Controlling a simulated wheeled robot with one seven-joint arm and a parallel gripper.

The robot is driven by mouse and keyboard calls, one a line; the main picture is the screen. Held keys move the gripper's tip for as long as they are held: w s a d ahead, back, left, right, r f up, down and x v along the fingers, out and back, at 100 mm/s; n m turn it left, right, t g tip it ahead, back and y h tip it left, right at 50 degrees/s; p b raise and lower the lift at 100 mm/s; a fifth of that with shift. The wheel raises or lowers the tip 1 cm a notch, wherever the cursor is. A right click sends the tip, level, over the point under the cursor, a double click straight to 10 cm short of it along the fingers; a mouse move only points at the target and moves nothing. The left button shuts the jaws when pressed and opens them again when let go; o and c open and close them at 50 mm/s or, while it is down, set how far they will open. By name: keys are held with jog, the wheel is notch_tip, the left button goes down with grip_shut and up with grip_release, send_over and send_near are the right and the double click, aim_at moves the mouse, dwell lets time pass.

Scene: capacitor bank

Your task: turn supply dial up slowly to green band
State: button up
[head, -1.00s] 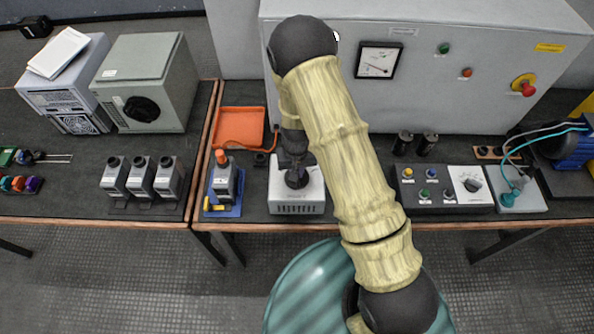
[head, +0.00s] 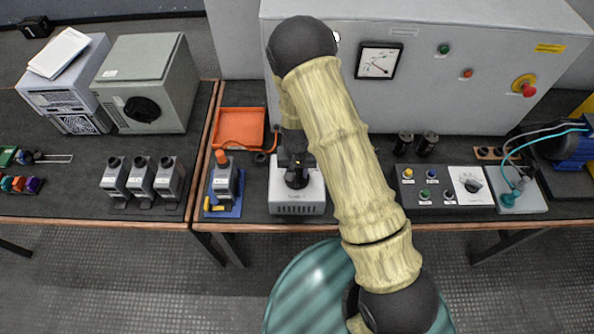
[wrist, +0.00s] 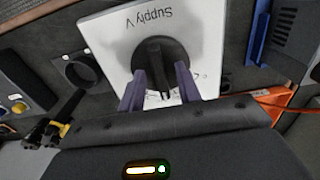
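The supply box (head: 298,208) is a white-topped unit on the bench, below my gripper (head: 296,163) in the head view. Its black supply dial (head: 297,180) is partly hidden by my gripper there. In the wrist view the dial (wrist: 160,62) has a raised grip bar, and the "Supply V" label appears upside down. The two purple fingers of my gripper (wrist: 159,88) stand apart on either side of the bar, with gaps visible.
An orange tray (head: 239,127) and a blue-based device (head: 223,185) stand left of the supply box. A button panel (head: 440,190) is at right, with two black capacitors (head: 416,145) behind it. The grey cabinet (head: 460,85) closes off the back.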

notch_tip(320, 180, up, 17)
jog(key=b, duration=0.1)
jog(key=shift+r+b, duration=0.15)
jog(key=shift+b, duration=0.25)
dwell(0.4)
jog(key=shift+w+r, duration=0.1)
dwell(1.9)
jog(key=p, duration=0.4)
send_near(297, 174)
jog(key=f, duration=0.3)
jog(key=w+f, duration=0.1)
jog(key=f, duration=0.2)
jog(key=w+f, duration=0.1)
jog(key=f, duration=0.2)
grip_shut()
